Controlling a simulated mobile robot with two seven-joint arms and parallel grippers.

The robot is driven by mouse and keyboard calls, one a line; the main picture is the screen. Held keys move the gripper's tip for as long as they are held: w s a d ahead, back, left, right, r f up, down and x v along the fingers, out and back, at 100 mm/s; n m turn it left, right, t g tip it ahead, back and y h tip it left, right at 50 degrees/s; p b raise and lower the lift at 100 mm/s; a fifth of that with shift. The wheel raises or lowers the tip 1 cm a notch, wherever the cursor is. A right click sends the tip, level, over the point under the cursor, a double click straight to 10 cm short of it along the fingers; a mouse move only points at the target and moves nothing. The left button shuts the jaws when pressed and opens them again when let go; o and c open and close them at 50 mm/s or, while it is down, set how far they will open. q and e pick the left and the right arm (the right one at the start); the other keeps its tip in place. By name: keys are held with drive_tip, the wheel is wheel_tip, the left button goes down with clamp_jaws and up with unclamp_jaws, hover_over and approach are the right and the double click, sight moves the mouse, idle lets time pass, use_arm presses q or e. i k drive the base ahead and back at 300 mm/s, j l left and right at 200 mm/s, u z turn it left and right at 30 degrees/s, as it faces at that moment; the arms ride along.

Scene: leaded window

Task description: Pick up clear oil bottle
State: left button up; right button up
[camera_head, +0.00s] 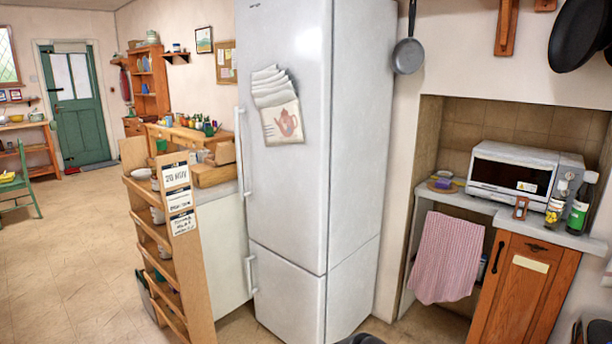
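Two bottles stand side by side at the right end of the grey counter, in front of the microwave's right side. Neither of my grippers shows clearly. Only dark shapes, perhaps parts of my arms, show at the bottom edge, near the middle and at the right corner.
A white microwave (512,174) sits in the tiled alcove behind the bottles. A small brown object (520,208) stands left of them on the counter (480,203). A pink towel (447,257) hangs below. The tall fridge (290,120) blocks the middle; open floor (75,265) lies left.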

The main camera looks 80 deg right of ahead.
sight(560, 197)
drive_tip(key=z, duration=3.05)
